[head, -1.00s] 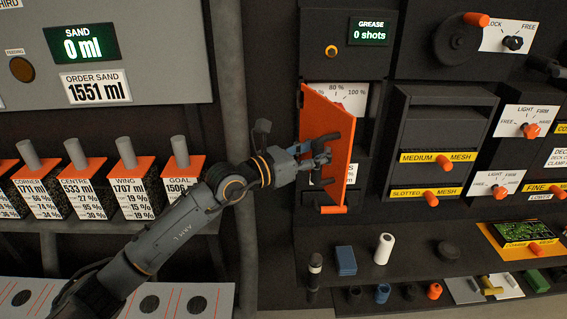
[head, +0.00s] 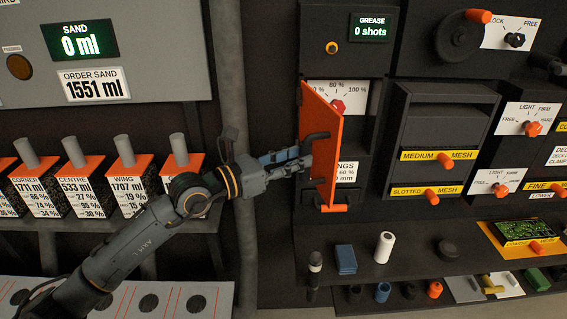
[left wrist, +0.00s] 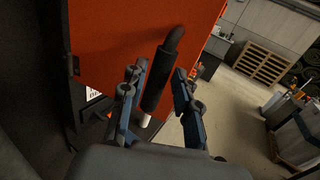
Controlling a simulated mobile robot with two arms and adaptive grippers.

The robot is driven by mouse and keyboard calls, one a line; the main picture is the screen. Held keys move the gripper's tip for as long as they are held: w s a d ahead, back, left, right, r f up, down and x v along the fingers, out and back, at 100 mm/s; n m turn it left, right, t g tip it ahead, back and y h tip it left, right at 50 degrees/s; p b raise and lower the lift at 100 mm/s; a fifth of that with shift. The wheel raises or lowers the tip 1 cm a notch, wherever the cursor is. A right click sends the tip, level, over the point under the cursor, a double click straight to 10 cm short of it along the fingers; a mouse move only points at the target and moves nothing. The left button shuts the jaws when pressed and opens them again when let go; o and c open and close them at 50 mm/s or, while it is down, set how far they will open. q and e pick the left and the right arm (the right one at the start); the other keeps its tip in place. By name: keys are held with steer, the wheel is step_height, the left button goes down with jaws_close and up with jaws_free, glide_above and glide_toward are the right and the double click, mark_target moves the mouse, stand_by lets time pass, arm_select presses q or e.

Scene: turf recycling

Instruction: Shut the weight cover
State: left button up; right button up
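The orange weight cover (head: 323,125) stands swung open, at an angle to the dark panel, in the head view. Its black handle (head: 317,137) is on the face towards my left gripper (head: 306,163). In the left wrist view the cover (left wrist: 110,35) fills the upper left, and the handle (left wrist: 160,78) stands between the two fingers of my left gripper (left wrist: 158,92). The fingers are apart, with a visible gap on the handle's right side; contact on the left is unclear. A red knob (head: 338,106) and a percent dial show behind the cover. My right gripper is not in view.
A shelf below holds a blue block (head: 346,260), a white cylinder (head: 384,248) and a black disc (head: 448,249). A vertical grey post (head: 231,90) stands left of the cover. Mesh drawers (head: 437,156) with orange knobs are to the right.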

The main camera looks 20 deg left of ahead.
arm_select(q)
steer(key=shift+b+v, duration=0.3)
steer(key=shift+v, duration=1)
